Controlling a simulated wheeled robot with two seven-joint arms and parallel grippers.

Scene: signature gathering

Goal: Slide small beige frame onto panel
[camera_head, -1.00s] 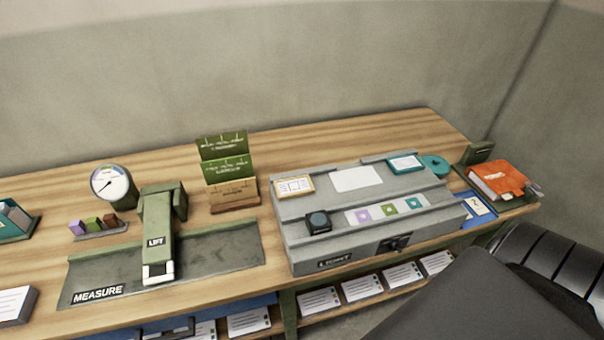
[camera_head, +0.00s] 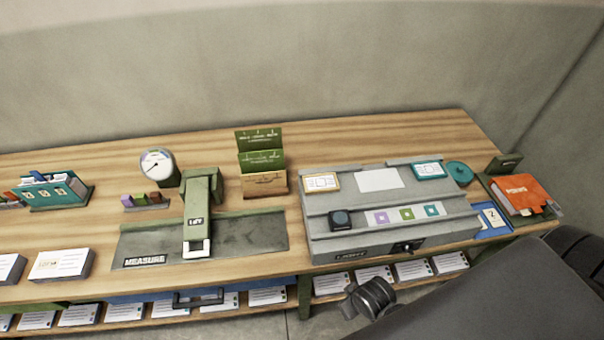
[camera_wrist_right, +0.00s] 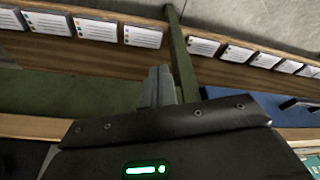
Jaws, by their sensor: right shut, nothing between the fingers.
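A small frame with a beige-orange border (camera_head: 321,182) lies at the upper left of the grey panel box (camera_head: 345,222). A blank white plate (camera_head: 380,180) sits beside it, and a teal-bordered frame (camera_head: 430,170) is at the upper right. My right arm crosses the lower right of the head view, in front of the table and apart from the frame. In the right wrist view my right gripper (camera_wrist_right: 158,88) is shut and empty, with the card shelf beyond it. My left gripper is not in view.
An orange book (camera_head: 524,192) lies right.

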